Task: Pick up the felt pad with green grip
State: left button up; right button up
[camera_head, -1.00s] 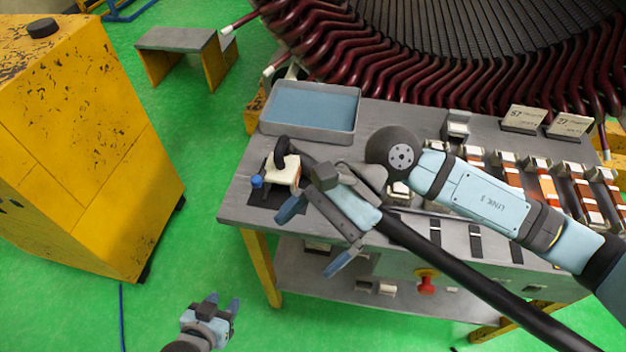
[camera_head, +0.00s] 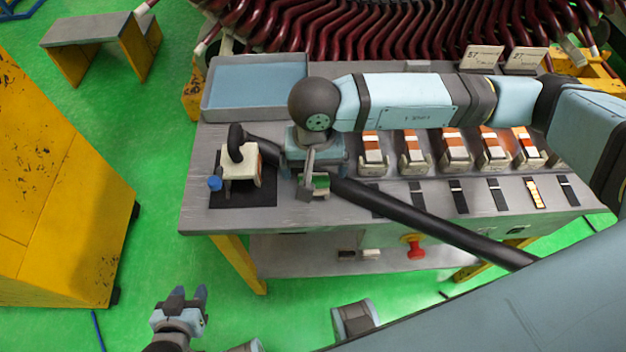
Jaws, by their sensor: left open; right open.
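A small pad with a green grip (camera_head: 321,183) sits near the table's front edge, mostly covered by my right gripper (camera_head: 312,188). The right gripper points down over it and is open. Whether its fingers touch the pad or stand around it cannot be told. My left gripper (camera_head: 187,298) is open and empty, low over the green floor in front of the table's left end, well away from the pad.
A white tool with a black hose and blue knob (camera_head: 240,163) stands on a black mat left of the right gripper. A blue-lined tray (camera_head: 256,85) lies behind. Orange-and-white blocks (camera_head: 413,150) and dark strips (camera_head: 459,197) line the table's right. A stator (camera_head: 400,25) stands behind.

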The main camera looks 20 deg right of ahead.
jog(key=shift+s+a+f+p, duration=0.15)
jog(key=shift+f+p, duration=0.1)
jog(key=shift+f, duration=1.15)
jog(key=shift+s+f+p, duration=0.1)
jog(key=shift+f+p, duration=0.1)
jog(key=shift+f, duration=1.2)
jog(key=c, duration=1)
